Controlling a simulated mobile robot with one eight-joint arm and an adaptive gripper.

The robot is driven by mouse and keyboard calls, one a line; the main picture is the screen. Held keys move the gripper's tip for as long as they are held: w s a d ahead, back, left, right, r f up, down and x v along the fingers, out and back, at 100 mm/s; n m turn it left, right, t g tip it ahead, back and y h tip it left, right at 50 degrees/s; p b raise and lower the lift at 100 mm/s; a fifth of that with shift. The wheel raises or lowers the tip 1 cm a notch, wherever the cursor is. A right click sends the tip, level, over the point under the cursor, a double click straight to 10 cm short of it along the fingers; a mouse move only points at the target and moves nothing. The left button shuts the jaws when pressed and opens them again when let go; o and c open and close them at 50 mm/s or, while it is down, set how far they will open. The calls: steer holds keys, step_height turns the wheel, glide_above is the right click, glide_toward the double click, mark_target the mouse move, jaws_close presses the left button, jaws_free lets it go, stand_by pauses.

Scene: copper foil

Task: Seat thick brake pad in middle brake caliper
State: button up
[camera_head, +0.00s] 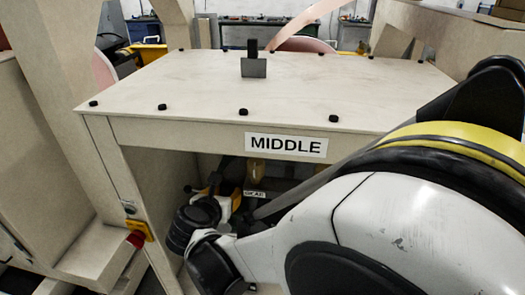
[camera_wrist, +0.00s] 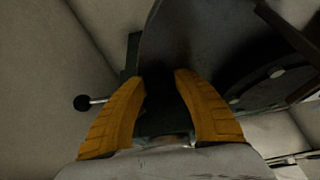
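In the wrist view, the two yellow fingers of my gripper (camera_wrist: 160,82) lean inward, their tips apart. Dark material fills the space between them. It is too dark to tell whether it is a held brake pad or a part behind the fingers. A large dark disc (camera_wrist: 190,40) stands just beyond the fingertips on the right. A dark upright part (camera_wrist: 132,55), possibly the caliper, shows at the disc's left edge. In the head view, my gripper (camera_head: 232,197) is partly hidden by my arm, low in the opening under the bench top labelled MIDDLE (camera_head: 286,145).
A grey block with a dark upright part (camera_head: 253,67) stands on the bench top (camera_head: 190,80), which has black knobs along its edges. A black ball-ended lever (camera_wrist: 82,102) sticks out left of the fingers. The bench's side panel (camera_head: 157,185) borders the opening on the left.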

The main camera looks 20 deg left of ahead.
steer(key=v, duration=0.8)
steer(key=shift+w, duration=0.2)
